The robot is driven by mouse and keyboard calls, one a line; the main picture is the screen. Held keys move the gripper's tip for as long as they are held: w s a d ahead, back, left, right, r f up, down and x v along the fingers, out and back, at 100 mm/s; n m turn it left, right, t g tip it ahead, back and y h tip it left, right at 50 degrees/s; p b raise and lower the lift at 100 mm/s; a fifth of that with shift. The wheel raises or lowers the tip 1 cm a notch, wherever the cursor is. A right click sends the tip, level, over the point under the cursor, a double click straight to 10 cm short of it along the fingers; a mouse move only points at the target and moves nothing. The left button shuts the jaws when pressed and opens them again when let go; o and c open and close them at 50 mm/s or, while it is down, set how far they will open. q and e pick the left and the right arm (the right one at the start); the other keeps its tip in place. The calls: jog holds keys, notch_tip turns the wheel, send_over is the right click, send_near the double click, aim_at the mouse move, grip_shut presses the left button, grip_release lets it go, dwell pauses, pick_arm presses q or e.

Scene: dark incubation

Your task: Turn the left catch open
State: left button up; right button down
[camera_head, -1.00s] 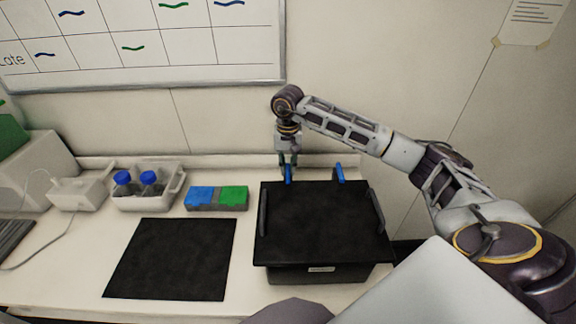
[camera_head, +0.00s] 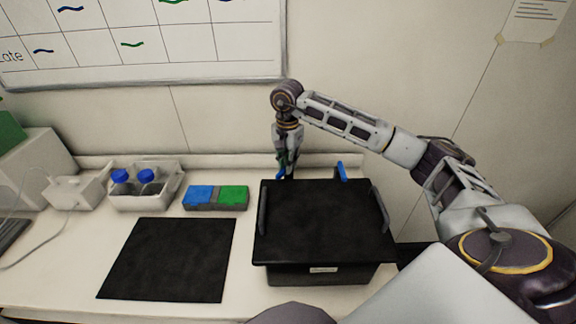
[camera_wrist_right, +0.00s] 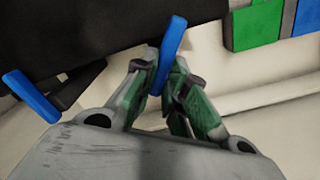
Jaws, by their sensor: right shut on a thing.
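The black box (camera_head: 325,220) stands on the bench with its dark lid on. Two blue catches are at its back edge. The left catch (camera_head: 281,173) is mostly behind my right gripper (camera_head: 285,170). In the right wrist view, the right gripper (camera_wrist_right: 163,75) is shut on the left catch (camera_wrist_right: 172,42), a blue bar between its fingertips. The right catch (camera_head: 341,171) stands free, and it also shows in the right wrist view (camera_wrist_right: 32,97). My left gripper is not in view.
A blue and green block rack (camera_head: 216,198) lies left of the box. A tray (camera_head: 172,196) with two blue-capped bottles stands farther left. A black mat (camera_head: 168,260) lies in front of them. The wall rises close behind the box.

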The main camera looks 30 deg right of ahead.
jog(key=m+b, duration=0.1)
jog(key=m, duration=0.2)
jog(key=shift+w+m, duration=0.1)
jog(key=shift+m, duration=0.3)
jog(key=m, duration=0.4)
jog(key=shift+w+m, duration=0.1)
jog(key=shift+m, duration=0.2)
jog(key=shift+m+b, duration=0.35)
jog(key=shift+m, duration=0.55)
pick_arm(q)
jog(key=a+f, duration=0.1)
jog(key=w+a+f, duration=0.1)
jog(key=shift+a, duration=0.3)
pick_arm(e)
jog(key=shift+w+m, duration=0.1)
jog(key=shift+m, duration=0.4)
jog(key=c, duration=1.4)
grip_release()
jog(key=shift+c, duration=0.2)
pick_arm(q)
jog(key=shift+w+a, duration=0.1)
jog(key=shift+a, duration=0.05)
